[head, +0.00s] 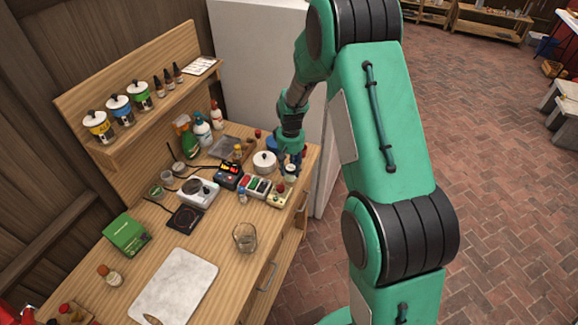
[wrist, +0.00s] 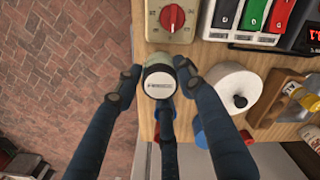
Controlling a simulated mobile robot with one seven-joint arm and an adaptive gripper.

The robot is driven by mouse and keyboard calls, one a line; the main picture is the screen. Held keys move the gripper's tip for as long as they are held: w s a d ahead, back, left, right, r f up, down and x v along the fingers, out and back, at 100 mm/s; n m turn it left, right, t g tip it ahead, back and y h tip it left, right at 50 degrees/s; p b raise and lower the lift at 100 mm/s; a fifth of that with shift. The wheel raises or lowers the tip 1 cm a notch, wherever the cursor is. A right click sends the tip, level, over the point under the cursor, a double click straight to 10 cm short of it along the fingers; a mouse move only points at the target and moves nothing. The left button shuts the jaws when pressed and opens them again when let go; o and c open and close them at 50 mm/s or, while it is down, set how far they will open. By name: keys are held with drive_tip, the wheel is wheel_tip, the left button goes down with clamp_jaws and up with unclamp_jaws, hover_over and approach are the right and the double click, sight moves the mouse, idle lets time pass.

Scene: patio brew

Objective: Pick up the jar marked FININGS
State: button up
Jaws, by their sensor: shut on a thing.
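A small jar with a pale lid and dark rim (wrist: 158,80) is between the fingers of my gripper (wrist: 160,84) in the wrist view. The lid carries a short dark label that looks like FININGS, though the print is small. My gripper's fingers are closed around the jar from the sides, and one more finger comes from below in the picture. In the head view my gripper (head: 290,158) points down at the right end of the bench, with the jar's pale top (head: 291,170) beneath it. I cannot tell whether the jar touches the bench.
A timer with a red knob (wrist: 172,18) stands close beside the jar. A white lidded pot (wrist: 233,88) and a box with coloured switches (head: 257,187) are near. The bench edge is close.

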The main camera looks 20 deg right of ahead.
drive_tip(key=s, duration=0.4)
drive_tip(key=s+a+r, duration=0.1)
drive_tip(key=s, duration=0.4)
drive_tip(key=s+a, duration=0.1)
drive_tip(key=s, duration=0.3)
drive_tip(key=shift+s+r, duration=0.15)
